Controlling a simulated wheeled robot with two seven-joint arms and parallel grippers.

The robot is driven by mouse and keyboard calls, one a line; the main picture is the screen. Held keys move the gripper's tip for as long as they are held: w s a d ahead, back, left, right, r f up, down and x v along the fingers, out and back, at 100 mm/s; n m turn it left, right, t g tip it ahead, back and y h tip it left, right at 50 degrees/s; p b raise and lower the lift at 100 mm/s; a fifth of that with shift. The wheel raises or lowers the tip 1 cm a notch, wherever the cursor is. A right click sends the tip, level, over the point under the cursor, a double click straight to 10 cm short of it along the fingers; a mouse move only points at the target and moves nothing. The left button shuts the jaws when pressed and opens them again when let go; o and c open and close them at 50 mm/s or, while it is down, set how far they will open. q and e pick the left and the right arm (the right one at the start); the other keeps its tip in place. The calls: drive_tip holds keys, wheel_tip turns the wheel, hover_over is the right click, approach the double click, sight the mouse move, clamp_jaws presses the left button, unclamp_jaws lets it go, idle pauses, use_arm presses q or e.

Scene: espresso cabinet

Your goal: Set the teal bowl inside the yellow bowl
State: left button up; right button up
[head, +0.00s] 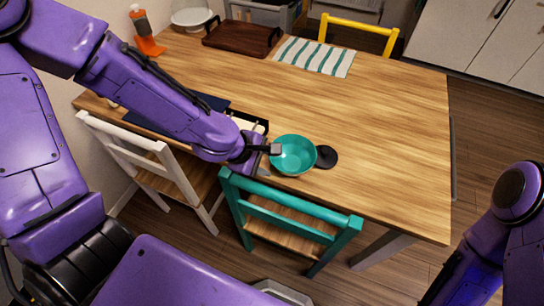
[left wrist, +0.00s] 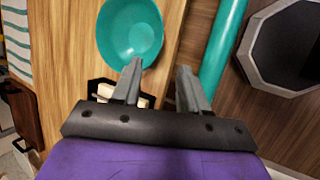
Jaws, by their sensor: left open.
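The teal bowl (head: 294,153) stands upright and looks empty near the front edge of the wooden table. It also shows at the top of the left wrist view (left wrist: 130,30). My left gripper (head: 268,160) is open at the bowl's near left rim. In the left wrist view the fingers of this gripper (left wrist: 157,70) are apart; one tip overlaps the bowl's rim and the other is outside the bowl. I cannot tell whether either touches it. I see no yellow bowl in either view. My right arm is at the lower right, its gripper out of frame.
A black round object (head: 326,157) is right beside the bowl. A dark tray with pale pieces (head: 247,122) is partly behind my left arm. A teal chair (head: 290,225) and a white chair (head: 150,165) stand at the front edge. The table's middle and right (head: 385,130) are clear.

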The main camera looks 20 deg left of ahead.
use_arm(q)
drive_tip(key=w+a+f+n, duration=0.1)
drive_tip(key=a+n, duration=0.1)
drive_tip(key=n, duration=1.2)
drive_tip(key=w+a+f+n, duration=0.1)
drive_tip(key=a+n, duration=0.2)
drive_tip(key=n, duration=1)
drive_tip(key=shift+g+h, duration=0.3)
drive_tip(key=shift+g, duration=0.1)
drive_tip(key=b+x, duration=0.1)
drive_tip(key=x, duration=0.2)
drive_tip(key=b+x, duration=0.2)
drive_tip(key=x, duration=0.1)
drive_tip(key=b+x, duration=0.1)
drive_tip(key=x, duration=0.2)
drive_tip(key=shift+w+d+f+b, duration=0.1)
drive_tip(key=shift+w+b, duration=0.2)
drive_tip(key=shift+w, duration=0.15)
drive_tip(key=shift+w+d+f, duration=0.25)
drive_tip(key=shift+w+f, duration=0.05)
drive_tip(key=shift+r, duration=0.1)
drive_tip(key=shift+c, duration=0.3)
drive_tip(key=shift+s, duration=0.1)
clamp_jaws()
